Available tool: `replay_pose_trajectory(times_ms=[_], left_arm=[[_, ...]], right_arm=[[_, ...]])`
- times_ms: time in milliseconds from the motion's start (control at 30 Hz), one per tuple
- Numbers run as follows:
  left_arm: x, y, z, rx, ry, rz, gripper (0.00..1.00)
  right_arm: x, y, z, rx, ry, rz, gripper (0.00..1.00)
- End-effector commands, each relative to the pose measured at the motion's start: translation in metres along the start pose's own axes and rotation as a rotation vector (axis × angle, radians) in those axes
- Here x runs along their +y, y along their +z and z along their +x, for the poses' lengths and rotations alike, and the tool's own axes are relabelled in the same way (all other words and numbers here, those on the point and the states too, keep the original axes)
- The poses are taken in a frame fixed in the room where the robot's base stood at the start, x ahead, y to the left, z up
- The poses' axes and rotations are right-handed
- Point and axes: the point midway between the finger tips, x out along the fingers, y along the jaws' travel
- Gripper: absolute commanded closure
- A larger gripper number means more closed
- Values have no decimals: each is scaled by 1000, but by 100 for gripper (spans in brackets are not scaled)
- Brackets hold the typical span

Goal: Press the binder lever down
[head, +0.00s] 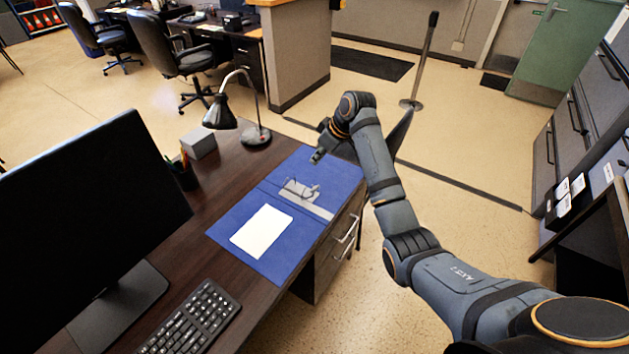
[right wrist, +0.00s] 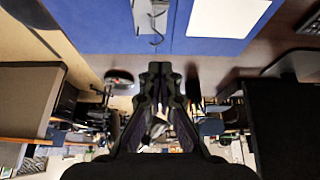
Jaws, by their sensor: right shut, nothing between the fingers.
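The blue binder (head: 226,229) lies open on the dark desk, with a white sheet (head: 262,231) on its near half. Its metal clip with the lever (head: 300,189) sits near the middle, with a raised part standing up from the plate. My right gripper (head: 317,156) is shut and empty, above the far part of the binder and apart from the lever. In the right wrist view the shut fingers (right wrist: 160,70) are in the middle. The binder (right wrist: 205,46) and its metal clip (right wrist: 150,16) are at the top, partly cut off. My left gripper is not in view.
A monitor (head: 85,215) and keyboard (head: 192,318) stand on the near left of the desk. A lamp (head: 221,112), a grey box (head: 199,144) and a pen cup (head: 184,174) stand behind the binder. Open floor lies right of the desk.

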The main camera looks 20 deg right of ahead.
Motion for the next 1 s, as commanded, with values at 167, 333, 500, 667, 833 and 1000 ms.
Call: replay_pose_trajectory(times_ms=[167, 333, 500, 667, 833, 1000], left_arm=[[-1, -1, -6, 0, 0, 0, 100], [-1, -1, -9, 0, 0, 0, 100], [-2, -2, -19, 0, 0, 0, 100], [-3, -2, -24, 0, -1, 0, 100], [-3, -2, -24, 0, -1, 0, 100], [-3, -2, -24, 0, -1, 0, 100]], right_arm=[[-2, 0, 36, -4, -5, 1, 100], [-1, 0, 74, -3, -4, 1, 100], [0, 19, 88, -4, 1, 1, 100], [-1, 34, 93, -2, 0, -1, 100], [-1, 40, 95, -1, 0, -1, 100], [-1, 40, 95, 0, 0, -1, 100]])
